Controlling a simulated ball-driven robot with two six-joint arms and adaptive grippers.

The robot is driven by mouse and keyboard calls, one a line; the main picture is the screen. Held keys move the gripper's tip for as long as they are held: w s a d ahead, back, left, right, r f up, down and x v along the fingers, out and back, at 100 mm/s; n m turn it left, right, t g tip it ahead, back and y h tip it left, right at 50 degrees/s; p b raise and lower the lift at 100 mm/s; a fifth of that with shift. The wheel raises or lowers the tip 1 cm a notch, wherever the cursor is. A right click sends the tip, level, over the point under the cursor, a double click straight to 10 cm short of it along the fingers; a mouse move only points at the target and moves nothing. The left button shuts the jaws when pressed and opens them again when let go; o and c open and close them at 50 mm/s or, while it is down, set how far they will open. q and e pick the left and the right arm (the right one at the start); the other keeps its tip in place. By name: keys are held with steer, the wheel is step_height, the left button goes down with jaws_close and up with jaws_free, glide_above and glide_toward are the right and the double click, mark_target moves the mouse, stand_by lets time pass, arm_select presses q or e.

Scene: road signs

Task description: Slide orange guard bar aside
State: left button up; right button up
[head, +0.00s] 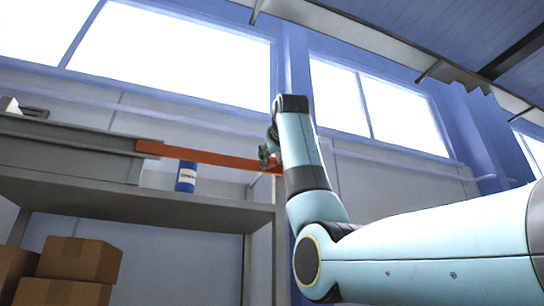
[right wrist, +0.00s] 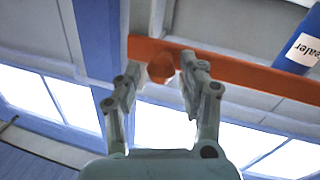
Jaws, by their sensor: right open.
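The orange guard bar (head: 210,157) runs across the front of a grey shelf, from a grey box-like unit at left to behind my right arm. It also crosses the top of the right wrist view (right wrist: 255,75), with an orange knob (right wrist: 160,68) on it. My right gripper (head: 268,158) is at the bar's right end. In the right wrist view my right gripper (right wrist: 158,80) is open, its fingers on either side of the knob. Whether the fingers touch it I cannot tell. My left gripper is not in view.
A blue can with a white label (head: 186,177) stands on the shelf (head: 120,200) behind the bar. A grey unit (head: 70,150) sits on the shelf at left. Cardboard boxes (head: 80,260) are stacked below. A shelf post (head: 281,240) is beside my right arm.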

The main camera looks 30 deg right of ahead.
steer(key=shift+p+x, duration=0.5)
steer(key=shift+x, duration=0.95)
jaws_close()
